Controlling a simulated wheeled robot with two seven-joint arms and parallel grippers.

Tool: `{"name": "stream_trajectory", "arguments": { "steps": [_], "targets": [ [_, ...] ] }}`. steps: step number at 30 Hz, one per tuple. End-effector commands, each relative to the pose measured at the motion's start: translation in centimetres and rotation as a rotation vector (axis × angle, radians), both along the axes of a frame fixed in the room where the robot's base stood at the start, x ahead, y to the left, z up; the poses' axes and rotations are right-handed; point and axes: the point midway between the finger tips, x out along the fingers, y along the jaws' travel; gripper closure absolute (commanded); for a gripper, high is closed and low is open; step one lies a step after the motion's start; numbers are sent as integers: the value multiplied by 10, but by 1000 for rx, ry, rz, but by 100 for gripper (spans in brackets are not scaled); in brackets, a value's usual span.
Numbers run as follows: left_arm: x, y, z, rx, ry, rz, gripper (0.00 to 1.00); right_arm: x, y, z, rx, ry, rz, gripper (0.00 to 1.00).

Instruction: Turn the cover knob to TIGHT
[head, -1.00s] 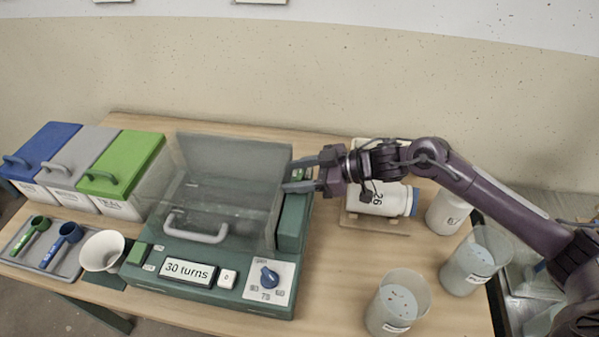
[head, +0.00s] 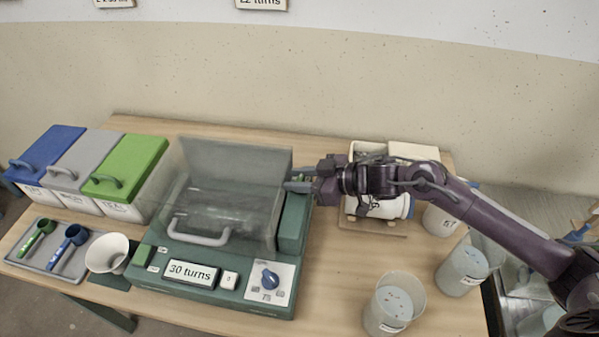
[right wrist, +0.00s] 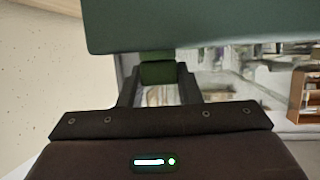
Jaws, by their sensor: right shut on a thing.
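The green tumbling machine (head: 215,288) stands on the table with a clear cover (head: 230,185) and a grey handle (head: 199,236). My right gripper (head: 300,181) is at the cover's right side, above the machine's right-hand green housing (head: 294,222). It is shut on a small dark green knob, which shows between the fingers in the right wrist view (right wrist: 158,72), close against a larger green body (right wrist: 200,25). I take this as the cover knob. Its TIGHT mark cannot be read. My left gripper is not in view.
A white jar (head: 390,208) lies on a stand right of the machine. Clear cups (head: 395,305) stand at front right. Lidded bins (head: 125,165), scoops and a white bowl (head: 107,253) are at left.

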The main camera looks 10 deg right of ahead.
Motion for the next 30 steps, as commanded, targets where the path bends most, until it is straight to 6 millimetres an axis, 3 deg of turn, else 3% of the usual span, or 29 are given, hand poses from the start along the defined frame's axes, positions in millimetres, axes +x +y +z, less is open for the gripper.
{"name": "stream_trajectory", "arguments": {
  "steps": [3,10,21,30],
  "targets": [
    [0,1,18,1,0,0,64,-2,1,4,3,7,-96,92],
    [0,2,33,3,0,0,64,-2,1,2,5,7,-296,92],
    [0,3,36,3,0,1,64,0,1,0,4,3,-531,92],
    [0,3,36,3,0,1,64,0,0,1,2,-1,-607,92]
  ]
}}
